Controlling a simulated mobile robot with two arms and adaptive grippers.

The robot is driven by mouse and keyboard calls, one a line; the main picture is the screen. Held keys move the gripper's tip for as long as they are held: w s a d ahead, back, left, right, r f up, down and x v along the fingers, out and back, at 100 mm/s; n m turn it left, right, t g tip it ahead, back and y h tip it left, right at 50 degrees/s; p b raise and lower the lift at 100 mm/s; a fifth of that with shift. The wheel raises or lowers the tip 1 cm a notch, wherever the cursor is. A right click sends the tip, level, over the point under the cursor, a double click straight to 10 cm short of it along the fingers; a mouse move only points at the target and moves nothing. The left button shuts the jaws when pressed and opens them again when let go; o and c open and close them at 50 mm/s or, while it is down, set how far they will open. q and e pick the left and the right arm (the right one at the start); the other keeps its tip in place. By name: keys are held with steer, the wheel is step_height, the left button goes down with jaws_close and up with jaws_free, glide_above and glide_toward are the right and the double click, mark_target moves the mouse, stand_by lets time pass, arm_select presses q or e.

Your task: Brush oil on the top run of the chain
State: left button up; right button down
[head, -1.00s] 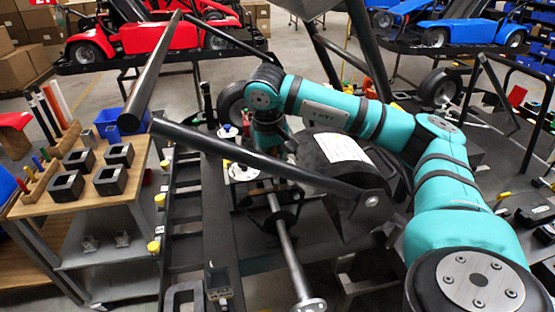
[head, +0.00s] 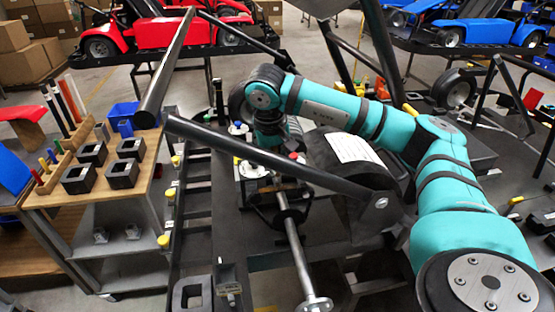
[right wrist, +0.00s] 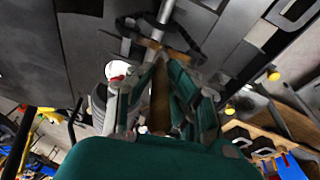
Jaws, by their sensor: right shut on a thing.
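My right arm reaches over the kart frame, and its gripper is mostly hidden in the head view behind a black frame tube. In the right wrist view the right gripper (right wrist: 158,92) is shut on a brown, wooden-looking brush handle (right wrist: 160,100). The brush's far end is close to a dark curved band, apparently the chain (right wrist: 190,42), by a silver axle (right wrist: 165,10). I cannot tell whether they touch. In the head view the axle (head: 297,245) runs toward the front, with the dark chain area (head: 278,212) around its far part. My left gripper is out of view.
A black frame tube (head: 270,158) crosses in front of the work area. A white container with a red top (right wrist: 118,72) stands close beside the right gripper. A wooden-topped cart (head: 95,170) with black blocks stands at the left.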

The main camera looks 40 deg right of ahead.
steer(key=shift+s+d, duration=0.3)
steer(key=shift+d, duration=0.2)
steer(key=shift+s+d, duration=0.35)
steer(key=shift+d, duration=0.25)
steer(key=shift+d, duration=0.1)
steer(key=shift+s+d, duration=0.2)
steer(key=shift+d, duration=0.05)
steer(key=shift+a, duration=0.2)
steer(key=shift+w+a, duration=0.65)
steer(key=shift+a, duration=0.25)
steer(key=shift+a, duration=0.1)
steer(key=shift+w+a, duration=0.15)
steer(key=shift+a, duration=0.1)
